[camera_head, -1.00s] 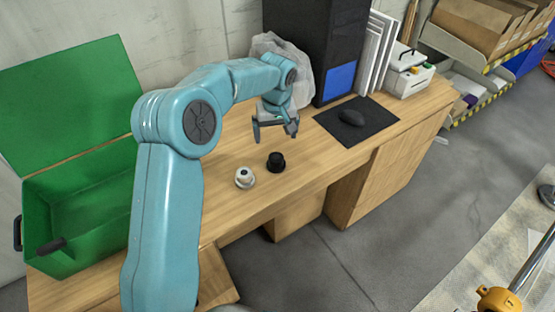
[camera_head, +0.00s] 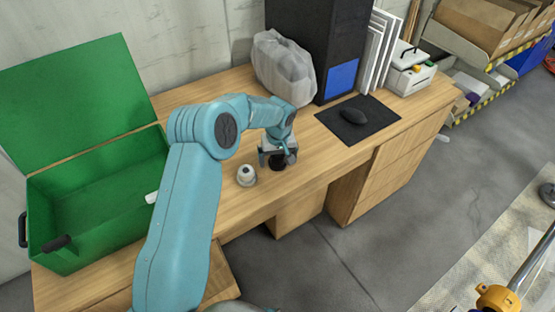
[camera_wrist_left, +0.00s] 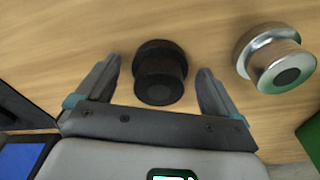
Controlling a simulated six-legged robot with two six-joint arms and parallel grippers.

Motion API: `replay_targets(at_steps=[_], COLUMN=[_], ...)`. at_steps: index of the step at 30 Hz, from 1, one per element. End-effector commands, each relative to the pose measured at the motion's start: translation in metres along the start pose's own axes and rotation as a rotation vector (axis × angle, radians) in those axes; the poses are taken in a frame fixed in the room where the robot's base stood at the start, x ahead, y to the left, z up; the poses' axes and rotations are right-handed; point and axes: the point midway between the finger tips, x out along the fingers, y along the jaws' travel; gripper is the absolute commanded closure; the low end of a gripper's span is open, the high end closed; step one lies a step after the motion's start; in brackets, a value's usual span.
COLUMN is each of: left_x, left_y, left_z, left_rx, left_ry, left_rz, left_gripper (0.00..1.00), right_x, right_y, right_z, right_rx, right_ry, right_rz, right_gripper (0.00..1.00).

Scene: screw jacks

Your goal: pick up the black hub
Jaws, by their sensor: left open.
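The black hub (camera_head: 277,163) stands on the wooden desk, partly hidden by my left gripper in the head view. In the left wrist view the black hub (camera_wrist_left: 160,73) shows whole, between the two spread fingers, with bare wood visible on either side of it. My left gripper (camera_head: 277,158) is open and just above or around the hub; its fingers (camera_wrist_left: 158,88) do not visibly touch it. I cannot tell the exact height.
A silver-white hub (camera_head: 246,175) stands close to the left of the black hub; it also shows in the left wrist view (camera_wrist_left: 274,58). An open green box (camera_head: 100,205) is at the left. A mouse pad (camera_head: 375,127), a computer tower (camera_head: 312,35) and a plastic bag (camera_head: 283,68) are behind.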

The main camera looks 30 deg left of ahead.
Motion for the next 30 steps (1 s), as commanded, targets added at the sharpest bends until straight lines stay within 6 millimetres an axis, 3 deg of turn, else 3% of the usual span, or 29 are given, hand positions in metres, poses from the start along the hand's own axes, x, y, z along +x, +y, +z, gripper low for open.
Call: replay_targets(at_steps=[2, 10, 23, 30], left_x=[0.0, -0.001, -0.015, -0.065], left_y=[0.0, 0.0, 0.001, 0.001], left_z=[0.0, 0.0, -0.003, -0.009], left_rx=[0.0, 0.0, -0.001, -0.001], left_ry=[0.0, 0.0, 0.005, 0.008], left_rz=[0.0, 0.0, 0.002, 0.005], left_gripper=[0.05, 0.9, 0.91, 0.91], right_x=[0.0, 0.0, 0.001, 0.004], right_y=[0.0, 0.0, 0.0, 0.001], right_z=[0.0, 0.0, 0.0, 0.0], right_rx=[0.0, 0.0, 0.0, 0.0], right_ry=[0.0, 0.0, 0.0, 0.0], right_rz=[0.0, 0.0, 0.0, 0.0], right_gripper=[0.57, 0.57, 0.57, 0.57])
